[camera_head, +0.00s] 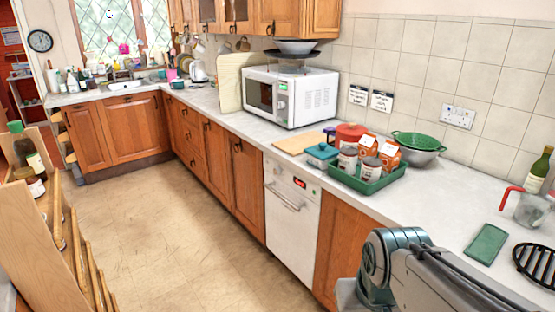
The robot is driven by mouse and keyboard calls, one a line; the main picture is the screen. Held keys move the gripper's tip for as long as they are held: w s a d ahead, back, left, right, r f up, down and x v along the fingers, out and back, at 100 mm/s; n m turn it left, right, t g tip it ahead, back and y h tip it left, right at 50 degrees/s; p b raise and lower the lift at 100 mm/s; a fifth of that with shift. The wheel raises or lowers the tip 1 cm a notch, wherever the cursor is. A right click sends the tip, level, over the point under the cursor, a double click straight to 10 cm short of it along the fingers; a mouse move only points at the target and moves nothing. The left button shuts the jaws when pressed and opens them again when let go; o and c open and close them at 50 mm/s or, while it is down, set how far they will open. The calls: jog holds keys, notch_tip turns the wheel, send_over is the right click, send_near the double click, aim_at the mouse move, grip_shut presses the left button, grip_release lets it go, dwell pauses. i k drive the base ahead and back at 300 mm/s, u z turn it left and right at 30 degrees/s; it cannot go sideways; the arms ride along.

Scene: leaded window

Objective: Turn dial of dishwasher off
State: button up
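The dishwasher (291,228) is a white front panel set between wooden cupboard doors under the worktop. It has a bar handle (284,198) across its upper part, and its door looks shut. My arm shows at the lower right, in front of the worktop and to the right of the dishwasher. My gripper is not visible.
A green tray (350,183) with cartons and tins stands on the worktop above the dishwasher. A white microwave (290,96) stands farther back. A wooden rack with bottles (45,235) is at the left. The floor (190,230) before the dishwasher is clear.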

aim_at(276, 171)
jog(key=u, duration=0.3)
jog(key=i, duration=1.8)
jog(key=u, duration=0.8)
jog(key=i, duration=0.4)
jog(key=z, duration=0.05)
